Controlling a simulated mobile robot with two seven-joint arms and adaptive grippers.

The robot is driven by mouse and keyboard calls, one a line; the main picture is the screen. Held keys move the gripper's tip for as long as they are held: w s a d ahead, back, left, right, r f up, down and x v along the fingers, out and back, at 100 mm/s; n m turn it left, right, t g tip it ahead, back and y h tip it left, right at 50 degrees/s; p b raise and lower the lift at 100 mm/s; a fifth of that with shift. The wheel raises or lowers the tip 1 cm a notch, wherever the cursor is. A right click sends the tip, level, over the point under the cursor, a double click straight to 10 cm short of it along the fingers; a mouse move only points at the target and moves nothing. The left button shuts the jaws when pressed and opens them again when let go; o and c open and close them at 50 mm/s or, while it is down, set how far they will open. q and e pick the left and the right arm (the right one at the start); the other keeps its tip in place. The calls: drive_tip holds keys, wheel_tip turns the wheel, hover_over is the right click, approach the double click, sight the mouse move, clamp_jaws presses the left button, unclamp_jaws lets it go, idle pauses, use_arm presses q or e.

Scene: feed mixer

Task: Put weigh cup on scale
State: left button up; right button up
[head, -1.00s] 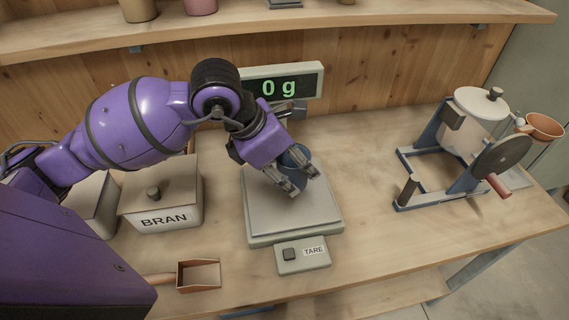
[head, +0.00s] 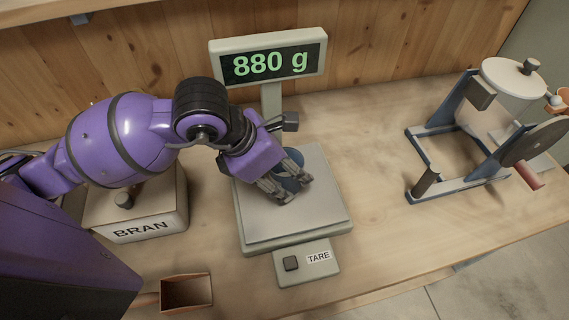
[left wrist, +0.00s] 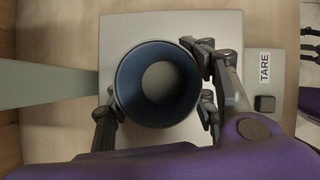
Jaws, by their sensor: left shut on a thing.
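The weigh cup (head: 289,183) is a round, dark blue cup on the plate of the scale (head: 325,212). My left gripper (head: 292,189) is shut on the cup, with its fingers on opposite sides. In the left wrist view I look down into the cup (left wrist: 158,84), which is over the plate, with a grey-brown bottom inside. The scale's display (head: 268,63) reads 880 g. Dark finger-like parts at the right edge of the left wrist view look like my right gripper (left wrist: 311,50), cut off by the frame.
A box marked BRAN (head: 150,215) stands left of the scale, under my left arm. A copper-coloured scoop (head: 187,291) lies at the front. The tare button (head: 291,263) is on the scale's front. A cranked mixer (head: 490,130) stands at the right, with clear bench between.

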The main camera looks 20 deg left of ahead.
use_arm(q)
drive_tip(key=shift+s, duration=0.1)
drive_tip(key=shift+s+d+r, duration=0.1)
drive_tip(key=shift+s+r, duration=0.05)
drive_tip(key=shift+d, duration=0.1)
drive_tip(key=o, duration=0.6)
drive_tip(key=shift+f, duration=0.25)
drive_tip(key=o, duration=0.4)
drive_tip(key=shift+o, duration=0.2)
drive_tip(key=shift+r, duration=0.3)
drive_tip(key=shift+a+r, duration=0.2)
drive_tip(key=shift+r, duration=0.1)
drive_tip(key=p+v, duration=0.1)
drive_tip(key=v, duration=0.4)
drive_tip(key=shift+r, duration=0.15)
drive_tip(key=p+v, duration=0.3)
drive_tip(key=v, duration=0.3)
drive_tip(key=shift+s, duration=0.15)
use_arm(e)
drive_tip(key=shift+w+r, duration=0.15)
drive_tip(key=shift+r, duration=0.8)
drive_tip(key=shift+w+r, duration=0.15)
drive_tip(key=shift+r, duration=0.75)
